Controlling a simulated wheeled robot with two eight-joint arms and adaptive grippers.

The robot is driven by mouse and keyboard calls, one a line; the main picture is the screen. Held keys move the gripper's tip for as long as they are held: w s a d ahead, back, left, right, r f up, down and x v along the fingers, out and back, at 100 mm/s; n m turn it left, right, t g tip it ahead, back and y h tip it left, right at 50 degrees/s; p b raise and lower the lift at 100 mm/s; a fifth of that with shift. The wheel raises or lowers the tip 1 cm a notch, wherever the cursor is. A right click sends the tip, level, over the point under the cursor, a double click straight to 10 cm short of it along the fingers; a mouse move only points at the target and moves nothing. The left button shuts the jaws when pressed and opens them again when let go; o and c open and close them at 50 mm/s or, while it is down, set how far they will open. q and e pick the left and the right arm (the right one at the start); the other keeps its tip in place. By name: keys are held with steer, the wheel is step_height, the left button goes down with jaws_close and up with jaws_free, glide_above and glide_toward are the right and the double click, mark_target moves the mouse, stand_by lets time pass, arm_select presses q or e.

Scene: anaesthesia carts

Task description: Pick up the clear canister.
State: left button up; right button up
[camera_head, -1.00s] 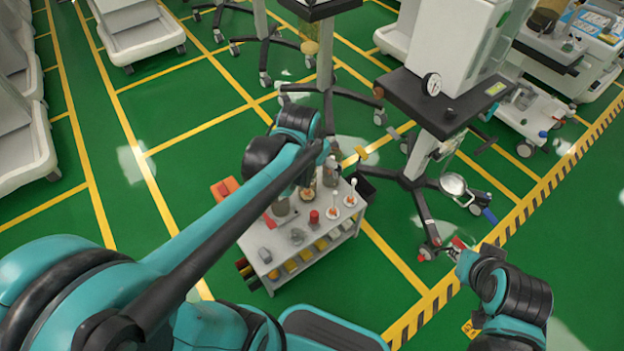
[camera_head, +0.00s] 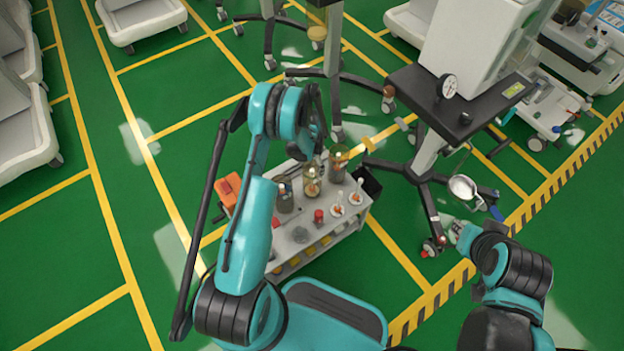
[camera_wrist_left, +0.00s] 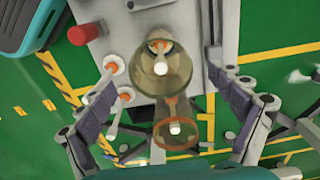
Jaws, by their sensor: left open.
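Clear, yellow-tinted canisters stand on a small grey cart (camera_head: 294,238). The nearer canister (camera_head: 311,181) has something orange and white inside, and the other canister (camera_head: 338,164) stands behind it to the right. In the left wrist view one large clear canister (camera_wrist_left: 163,78) lies between the spread fingers, with another (camera_wrist_left: 170,132) below it in the picture. My left gripper (camera_wrist_left: 160,72) is open above the cart and holds nothing; the arm partly hides it in the head view. My right gripper (camera_head: 456,233) is small beside a stand's leg, and its fingers are unclear.
A grey jar (camera_head: 284,198), a red-capped item (camera_head: 318,217) and white sticks on orange bases crowd the cart top. An orange object (camera_head: 229,190) is at its left side. A wheeled stand (camera_head: 425,150) is close on the right. Green floor is free on the left.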

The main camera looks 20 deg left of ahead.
mark_target(312, 170)
arm_select(q)
step_height(312, 170, down, 3)
steer(key=shift+f+b, duration=0.1)
steer(key=shift+b, duration=0.45)
steer(key=f+b, duration=0.2)
steer(key=f, duration=0.3)
steer(key=shift+w+d+b, duration=0.15)
steer(key=shift+w+b, duration=0.1)
steer(key=shift+b, duration=0.15)
steer(key=shift+r, duration=0.15)
steer(key=c, duration=2)
